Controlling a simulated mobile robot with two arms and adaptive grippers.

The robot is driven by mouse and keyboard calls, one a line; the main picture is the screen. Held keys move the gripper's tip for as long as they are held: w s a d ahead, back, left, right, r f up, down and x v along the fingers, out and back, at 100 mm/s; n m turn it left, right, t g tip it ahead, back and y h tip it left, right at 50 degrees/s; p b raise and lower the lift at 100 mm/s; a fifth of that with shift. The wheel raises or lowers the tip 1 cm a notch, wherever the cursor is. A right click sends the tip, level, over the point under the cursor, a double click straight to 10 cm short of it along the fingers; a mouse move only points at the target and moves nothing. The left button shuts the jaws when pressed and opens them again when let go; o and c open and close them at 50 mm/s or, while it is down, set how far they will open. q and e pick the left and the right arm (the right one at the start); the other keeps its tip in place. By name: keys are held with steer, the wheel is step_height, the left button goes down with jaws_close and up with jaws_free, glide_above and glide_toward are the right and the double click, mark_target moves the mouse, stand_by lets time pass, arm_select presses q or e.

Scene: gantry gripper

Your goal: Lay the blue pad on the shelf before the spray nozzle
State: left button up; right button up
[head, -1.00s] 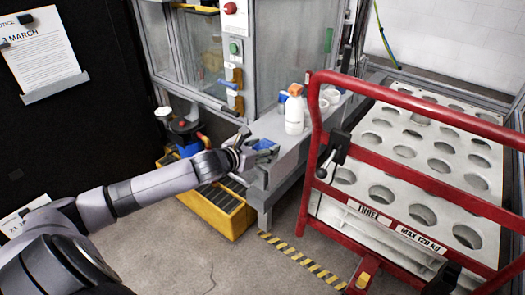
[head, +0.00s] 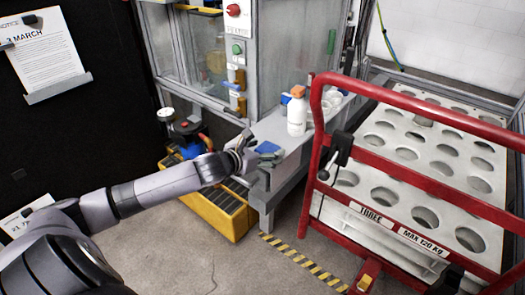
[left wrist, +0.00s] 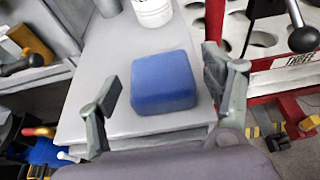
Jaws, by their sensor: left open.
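The blue pad (head: 268,147) lies flat on the near end of the grey shelf (head: 291,145). In the left wrist view the pad (left wrist: 163,82) rests on the shelf top between my spread fingers, with gaps on both sides. My left gripper (head: 253,152) is open at the shelf's near end; its fingers also show in the left wrist view (left wrist: 162,84). A white bottle with an orange top (head: 297,113) stands farther along the shelf, beyond the pad. I cannot make out a separate spray nozzle. My right gripper is not in view.
A red cart frame (head: 318,150) stands close to the shelf's right side, before a white rack with round holes (head: 400,150). White cups (head: 330,97) sit behind the bottle. A yellow crate (head: 222,212) is on the floor below my left gripper.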

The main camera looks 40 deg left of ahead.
arm_select(q)
steer(key=shift+s+r, duration=0.1)
steer(key=shift+r, duration=0.05)
steer(key=f+p+v, duration=0.1)
steer(key=p+v, duration=0.2)
steer(key=v, duration=0.9)
steer(key=s+a+f+n+g+y, duration=0.1)
steer(key=s+f+n+g+y, duration=0.3)
steer(key=f+n, duration=0.65)
steer(key=s+d+f+n+g, duration=0.2)
steer(key=s+d+f+n, duration=0.2)
steer(key=s+f+n, duration=0.5)
steer(key=s+d+f+n+g+h, duration=0.1)
steer(key=s+d+f+n+g, duration=0.1)
steer(key=s+d+n, duration=0.2)
steer(key=s+d+f+n+g+h, duration=0.2)
steer(key=s+d+f+n+g, duration=0.1)
steer(key=d+n, duration=0.8)
steer(key=shift+s+d, duration=0.3)
steer(key=shift+s, duration=0.05)
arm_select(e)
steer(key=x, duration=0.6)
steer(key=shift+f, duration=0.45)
arm_select(q)
steer(key=shift+n, duration=0.25)
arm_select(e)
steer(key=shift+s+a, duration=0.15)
